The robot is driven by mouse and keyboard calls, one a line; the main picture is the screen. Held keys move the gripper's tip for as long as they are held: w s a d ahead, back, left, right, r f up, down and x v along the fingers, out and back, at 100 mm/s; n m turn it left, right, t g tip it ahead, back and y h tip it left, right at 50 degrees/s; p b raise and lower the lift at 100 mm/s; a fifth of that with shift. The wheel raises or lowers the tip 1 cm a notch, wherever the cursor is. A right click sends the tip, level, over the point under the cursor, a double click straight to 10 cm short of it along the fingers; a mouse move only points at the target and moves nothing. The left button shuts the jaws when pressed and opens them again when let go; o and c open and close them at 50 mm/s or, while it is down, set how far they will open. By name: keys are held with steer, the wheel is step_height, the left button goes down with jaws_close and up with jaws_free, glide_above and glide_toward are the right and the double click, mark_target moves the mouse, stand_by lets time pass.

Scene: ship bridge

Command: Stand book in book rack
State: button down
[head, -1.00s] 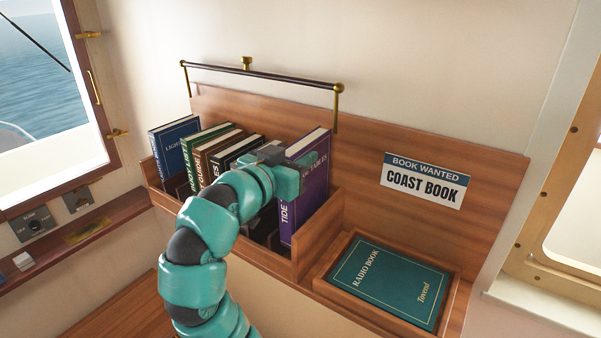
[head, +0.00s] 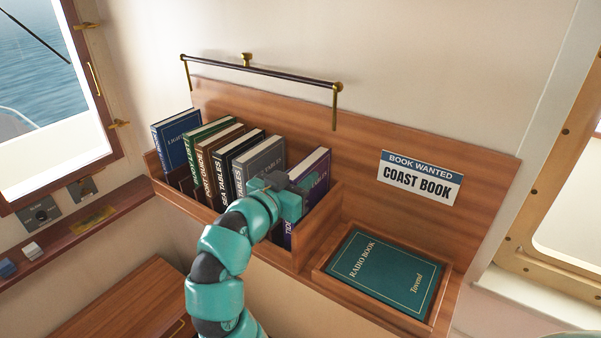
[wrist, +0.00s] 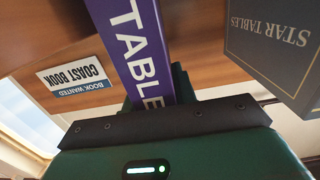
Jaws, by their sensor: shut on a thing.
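The purple book (head: 316,172), its spine lettered with TABLES in the wrist view (wrist: 138,45), stands nearly upright at the right end of the book rack (head: 323,222). My gripper (head: 290,196) is shut on this book, with the spine between its fingers. The book's lower part is inside the rack; whether its bottom touches the rack floor is hidden. A grey Star Tables book (head: 262,164) stands just left of my gripper and also shows in the wrist view (wrist: 275,45).
Several books, including a blue one (head: 177,142) at the far left, fill the rack's left part. Right of the rack, a tray (head: 376,314) holds a green Radio Book (head: 382,272). A Coast Book sign (head: 420,178) is on the backboard. A rail (head: 262,72) runs above the rack.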

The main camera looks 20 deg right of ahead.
steer(key=shift+f+b, duration=0.15)
steer(key=shift+b, duration=0.15)
steer(key=c, duration=1.1)
jaws_free()
steer(key=shift+r+p, duration=0.25)
steer(key=shift+p, duration=0.1)
steer(key=shift+s+a+f+b, duration=0.15)
steer(key=shift+s+a+b, duration=0.05)
steer(key=shift+a+b, duration=0.15)
steer(key=b+v, duration=0.4)
steer(key=v, duration=0.7)
steer(key=shift+s+b, duration=0.15)
steer(key=shift+b, duration=0.2)
